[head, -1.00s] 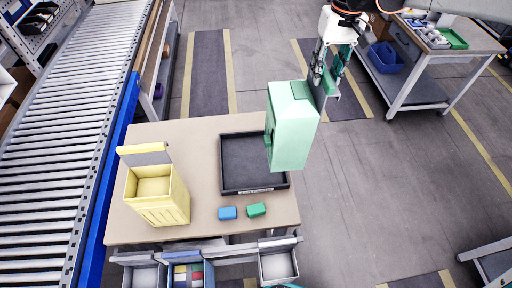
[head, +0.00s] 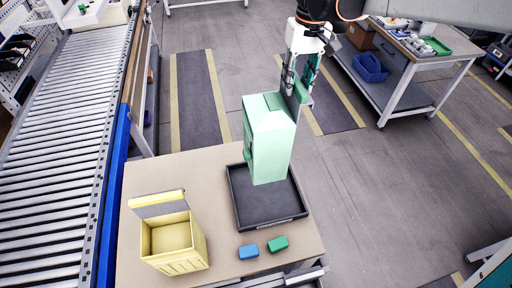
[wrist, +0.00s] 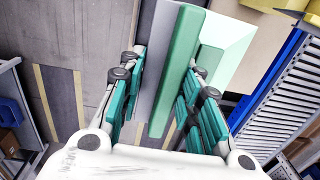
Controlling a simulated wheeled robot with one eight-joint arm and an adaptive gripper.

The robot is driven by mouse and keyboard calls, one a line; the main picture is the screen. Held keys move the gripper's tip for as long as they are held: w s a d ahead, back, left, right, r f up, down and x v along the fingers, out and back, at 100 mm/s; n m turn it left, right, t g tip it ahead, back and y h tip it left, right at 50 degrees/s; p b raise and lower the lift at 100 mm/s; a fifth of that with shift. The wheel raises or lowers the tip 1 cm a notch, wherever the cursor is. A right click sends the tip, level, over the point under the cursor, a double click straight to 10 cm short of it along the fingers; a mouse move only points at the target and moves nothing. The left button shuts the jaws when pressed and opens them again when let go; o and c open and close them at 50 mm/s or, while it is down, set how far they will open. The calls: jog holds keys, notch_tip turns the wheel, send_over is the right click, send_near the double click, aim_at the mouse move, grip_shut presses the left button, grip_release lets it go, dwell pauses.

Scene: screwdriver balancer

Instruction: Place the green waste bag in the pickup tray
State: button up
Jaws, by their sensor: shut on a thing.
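The green waste bag (head: 269,142) appears as a large mint-green, box-like body with a sloped top. My gripper (head: 299,93) is shut on its upper right edge, and the bag hangs upright from it. In the wrist view the fingers (wrist: 160,100) close around a green strip of the bag (wrist: 181,65). The black pickup tray (head: 239,213) lies on the table, and the bag overlaps its back and middle in the head view. The bag seems to be above the tray floor; the gap under it cannot be judged well.
On the tan table (head: 150,185), an open yellow bin (head: 175,240) stands left of the tray. A blue block (head: 248,252) and a green block (head: 278,243) lie in front of the tray. A roller conveyor (head: 60,150) runs along the left; a workbench (head: 430,50) stands back right.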

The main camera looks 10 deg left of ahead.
jog(key=shift+a+f, duration=0.1)
jog(key=shift+f, duration=0.35)
notch_tip(320, 180, down, 19)
jog(key=b, duration=0.1)
jog(key=shift+b, duration=0.4)
jog(key=shift+f, duration=0.1)
jog(key=o, duration=1)
jog(key=shift+o, duration=0.2)
jog(key=r, duration=0.8)
jog(key=r+p, duration=0.1)
jog(key=r, duration=0.3)
jog(key=shift+w+d+r, duration=0.1)
jog(key=shift+d+r, duration=0.05)
jog(key=shift+d, duration=0.2)
